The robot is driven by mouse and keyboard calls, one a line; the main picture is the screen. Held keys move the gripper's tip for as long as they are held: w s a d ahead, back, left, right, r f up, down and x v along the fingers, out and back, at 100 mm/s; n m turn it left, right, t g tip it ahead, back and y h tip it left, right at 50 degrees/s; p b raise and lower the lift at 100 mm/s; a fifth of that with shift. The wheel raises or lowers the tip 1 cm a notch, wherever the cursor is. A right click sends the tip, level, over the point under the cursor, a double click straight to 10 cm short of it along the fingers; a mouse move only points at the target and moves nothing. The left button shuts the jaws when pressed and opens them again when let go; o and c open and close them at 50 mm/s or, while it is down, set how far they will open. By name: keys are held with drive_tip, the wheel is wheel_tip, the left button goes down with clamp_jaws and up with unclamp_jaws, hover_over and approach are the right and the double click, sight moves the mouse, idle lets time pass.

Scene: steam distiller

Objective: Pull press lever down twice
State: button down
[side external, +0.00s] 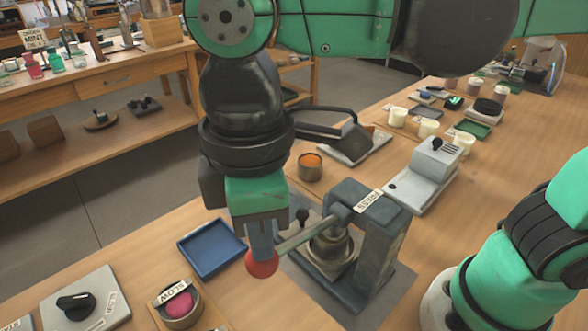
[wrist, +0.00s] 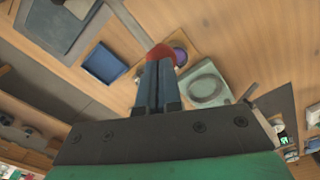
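The grey press (side external: 378,240) with a "PRESS" label stands on a grey base plate on the wooden bench. Its lever (side external: 295,240) slopes down to the left from the pivot and ends in a red ball knob (side external: 262,264). My gripper (side external: 262,245) points down with its fingertips at the top of the red knob, seemingly touching it. In the wrist view, the two fingers (wrist: 157,82) lie side by side with almost no gap, and the red knob (wrist: 161,53) shows just beyond their tips. The fingers look shut, with the knob not between them.
A blue tray (side external: 211,247) lies left of the knob. A cup with orange contents (side external: 310,166) and a grey device (side external: 425,175) stand behind the press.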

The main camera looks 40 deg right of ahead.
drive_tip(key=shift+r, duration=2.35)
drive_tip(key=w+d+f+m+t, duration=0.3)
drive_tip(key=d+f+m, duration=0.2)
drive_tip(key=d, duration=0.5)
drive_tip(key=w+d+f+m+t, duration=0.3)
drive_tip(key=d+m, duration=0.4)
drive_tip(key=d, duration=0.3)
drive_tip(key=shift+w+f+t, duration=0.35)
drive_tip(key=shift+f+t, duration=0.25)
drive_tip(key=shift+f, duration=0.3)
